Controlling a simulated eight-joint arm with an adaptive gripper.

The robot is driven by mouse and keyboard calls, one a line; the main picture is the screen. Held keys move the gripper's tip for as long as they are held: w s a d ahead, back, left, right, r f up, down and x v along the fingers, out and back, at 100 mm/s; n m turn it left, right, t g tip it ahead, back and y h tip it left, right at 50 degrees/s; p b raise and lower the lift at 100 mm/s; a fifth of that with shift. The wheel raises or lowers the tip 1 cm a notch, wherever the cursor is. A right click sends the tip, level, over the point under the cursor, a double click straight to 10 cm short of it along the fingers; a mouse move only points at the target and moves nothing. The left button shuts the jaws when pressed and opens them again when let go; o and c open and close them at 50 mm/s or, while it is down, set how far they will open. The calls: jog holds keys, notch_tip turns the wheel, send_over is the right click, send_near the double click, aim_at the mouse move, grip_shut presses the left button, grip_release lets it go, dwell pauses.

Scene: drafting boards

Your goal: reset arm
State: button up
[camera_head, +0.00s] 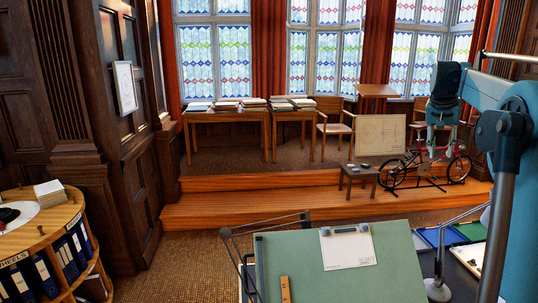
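My arm, with blue-grey, pale and dark links, fills the right side of the head view. Its outer end, which seems to carry my gripper (437,138), hangs down in front of the red bicycle (459,168). The fingers are small and blend with the bicycle, so I cannot tell whether they are open or shut. I make out nothing held there. The hanging end shows above and behind the far edge of the green drafting board (300,250).
The board bears a clipped sheet (348,247) and a wooden strip (285,288). A round shelf with binders (43,275) stands at left. Behind are wooden steps (260,205), a small stool (358,175), book-laden tables (225,116) and a chair (333,128). Carpet left of the board is clear.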

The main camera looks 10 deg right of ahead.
jog(key=s+a+f+n+t+b, duration=0.1)
jog(key=s+a+f+n+b, duration=0.15)
jog(key=s+a, duration=0.65)
jog(key=s+a+f+n+t+y+b, duration=0.15)
jog(key=a+f, duration=0.25)
jog(key=a, duration=1.1)
jog(key=s+a+f+n+b, duration=0.1)
jog(key=s+a+f+b, duration=0.15)
jog(key=s+a, duration=0.6)
jog(key=s+a+f+n+t+y+b, duration=0.2)
jog(key=s+a+f+n+b, duration=0.2)
jog(key=s+a+f, duration=1.9)
notch_tip(320, 180, down, 4)
jog(key=shift+s+a+f+b, duration=0.1)
jog(key=shift+s+a+b, duration=0.35)
jog(key=shift+b, duration=0.45)
jog(key=shift+d+t+y, duration=0.1)
jog(key=shift+t+y, duration=0.15)
